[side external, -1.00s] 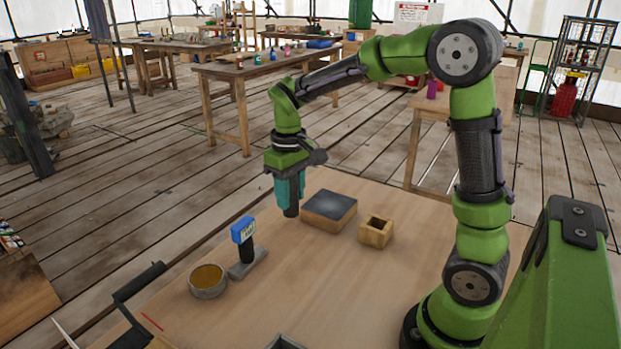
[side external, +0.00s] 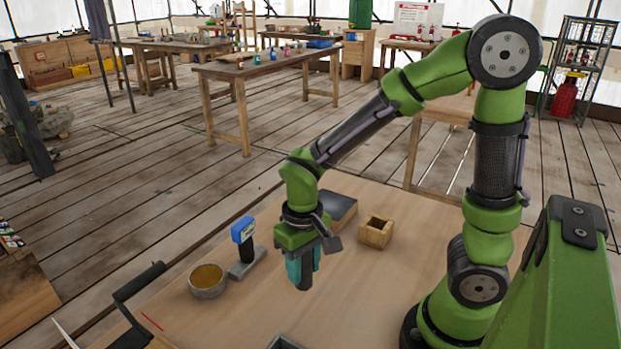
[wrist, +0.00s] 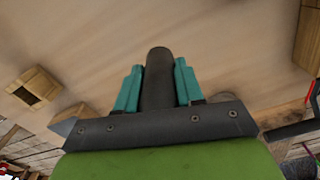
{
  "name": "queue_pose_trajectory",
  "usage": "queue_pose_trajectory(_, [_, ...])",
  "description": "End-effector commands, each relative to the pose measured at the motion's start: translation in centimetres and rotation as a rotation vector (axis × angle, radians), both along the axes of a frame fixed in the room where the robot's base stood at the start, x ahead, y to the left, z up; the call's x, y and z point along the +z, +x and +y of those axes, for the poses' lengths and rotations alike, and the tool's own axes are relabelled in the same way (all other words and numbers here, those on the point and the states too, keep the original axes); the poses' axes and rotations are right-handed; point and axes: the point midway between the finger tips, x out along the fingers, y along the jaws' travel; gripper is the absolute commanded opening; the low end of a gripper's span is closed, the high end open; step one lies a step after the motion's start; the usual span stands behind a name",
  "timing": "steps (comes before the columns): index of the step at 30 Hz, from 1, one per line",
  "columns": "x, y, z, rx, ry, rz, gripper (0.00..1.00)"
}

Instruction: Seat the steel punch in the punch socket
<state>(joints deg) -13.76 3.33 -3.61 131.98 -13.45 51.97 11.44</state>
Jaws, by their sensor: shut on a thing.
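The steel punch (side external: 307,279) is a dark grey cylinder held between the teal fingers of my gripper (side external: 303,266). Its lower end points down above the bare tabletop, and I cannot tell how high. In the wrist view the punch (wrist: 158,80) stands between both fingers, its upper part hidden by the gripper body. A wooden block with a square opening (side external: 376,232) sits right of and behind my gripper; it also shows at the left of the wrist view (wrist: 36,88). A grey square-rimmed piece (side external: 285,343) is cut off at the bottom edge. I cannot tell which is the punch socket.
A dark-topped wooden block (side external: 342,208) stands partly hidden behind my gripper. A blue-topped upright tool on a grey base (side external: 243,247) and a round bowl (side external: 207,281) stand left.

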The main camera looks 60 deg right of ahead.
Motion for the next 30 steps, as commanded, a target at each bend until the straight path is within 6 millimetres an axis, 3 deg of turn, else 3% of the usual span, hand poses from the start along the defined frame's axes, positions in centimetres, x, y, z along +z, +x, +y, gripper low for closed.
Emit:
queue_pose_trajectory(13, [-5.4,0.0,0.0,0.003,0.000,0.002,0.00])
queue_pose_trajectory(26, [-6.1,0.1,0.0,0.002,0.000,0.000,0.00])
queue_pose_trajectory(27, [-6.2,0.0,0.0,0.002,-0.001,0.001,0.38])
queue_pose_trajectory(30, [-6.1,0.0,0.0,0.002,0.000,0.000,0.54])
